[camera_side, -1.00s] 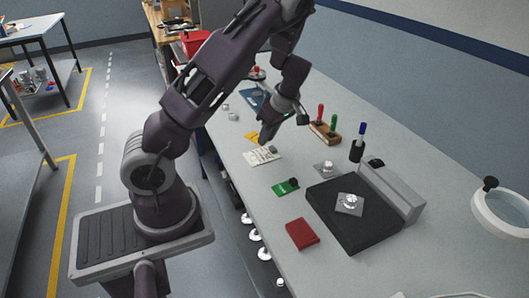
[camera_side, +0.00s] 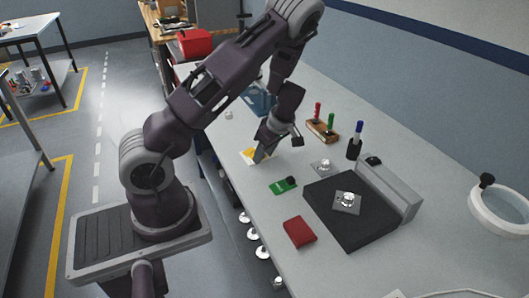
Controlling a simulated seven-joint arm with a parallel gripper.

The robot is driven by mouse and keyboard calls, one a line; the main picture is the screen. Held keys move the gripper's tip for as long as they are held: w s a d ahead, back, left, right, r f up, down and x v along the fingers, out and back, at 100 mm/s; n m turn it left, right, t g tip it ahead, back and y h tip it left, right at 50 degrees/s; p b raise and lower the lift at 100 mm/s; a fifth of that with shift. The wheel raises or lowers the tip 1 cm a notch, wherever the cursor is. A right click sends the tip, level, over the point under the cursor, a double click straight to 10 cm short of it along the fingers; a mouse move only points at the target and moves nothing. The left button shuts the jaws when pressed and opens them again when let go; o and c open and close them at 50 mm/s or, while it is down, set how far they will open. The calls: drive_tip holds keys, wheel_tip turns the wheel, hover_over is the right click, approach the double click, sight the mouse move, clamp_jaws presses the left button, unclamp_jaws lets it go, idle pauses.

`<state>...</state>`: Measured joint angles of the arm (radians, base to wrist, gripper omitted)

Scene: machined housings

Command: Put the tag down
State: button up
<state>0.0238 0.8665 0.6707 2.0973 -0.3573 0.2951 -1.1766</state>
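A small yellow tag (camera_side: 249,153) shows at the left of my gripper's fingertips, over a white card (camera_side: 246,160) on the bench. My gripper (camera_side: 260,157) points down at the card and appears shut on the tag. The fingers are small and partly hide the tag and most of the card. I cannot tell whether the tag touches the card or is just above it.
A green piece with a black knob (camera_side: 283,185), a red block (camera_side: 299,232) and a black platform (camera_side: 345,227) bearing a metal housing (camera_side: 347,201) lie nearer. A wooden rack (camera_side: 323,131) and dark pen holder (camera_side: 354,150) stand behind.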

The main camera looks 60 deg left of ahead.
drive_tip(key=v, duration=1.2)
drive_tip(key=s+d+r+m+t+h, duration=0.2)
drive_tip(key=s+d+r+m+h, duration=0.15)
drive_tip(key=d+r+m, duration=0.55)
drive_tip(key=s+d+r+m+t, duration=0.2)
drive_tip(key=s+d+r+m, duration=0.1)
drive_tip(key=s+d+m, duration=0.3)
drive_tip(key=s+d+r+m+t, duration=0.3)
drive_tip(key=s+d+m, duration=0.2)
drive_tip(key=s+m, duration=0.2)
drive_tip(key=shift+s+d+r, duration=0.4)
drive_tip(key=shift+s, duration=0.3)
drive_tip(key=shift+h, duration=0.25)
